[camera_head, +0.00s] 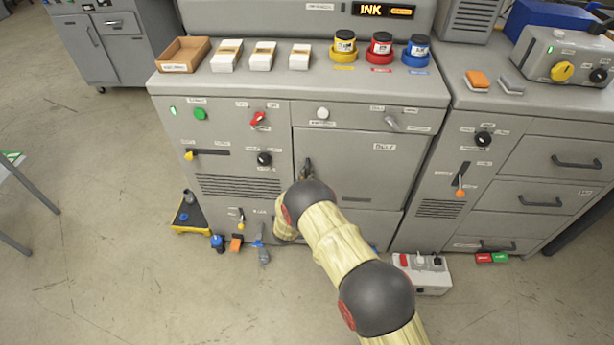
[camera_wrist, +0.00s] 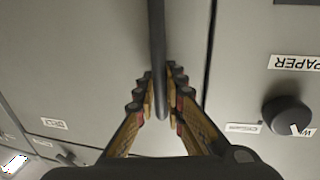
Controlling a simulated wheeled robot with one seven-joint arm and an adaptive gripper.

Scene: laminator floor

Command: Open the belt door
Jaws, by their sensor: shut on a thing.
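The belt door (camera_head: 360,165) is a grey panel in the middle of the machine's front, with a small label at its upper right. It looks flush with the front. Its dark upright bar handle (camera_wrist: 158,50) is at the door's left side in the head view. My gripper (camera_wrist: 160,95) is shut on this handle, with one finger on each side of the bar. In the head view my wrist hides most of the gripper and the lower part of the handle. The door's surface also fills the left of the wrist view (camera_wrist: 80,60).
A black knob (camera_wrist: 287,115) sits beside the door seam; it also shows in the head view (camera_head: 264,158). Ink jars (camera_head: 381,50) and small boxes (camera_head: 262,56) stand on the machine top. A power strip (camera_head: 425,272) lies on the floor at right. The floor at left is open.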

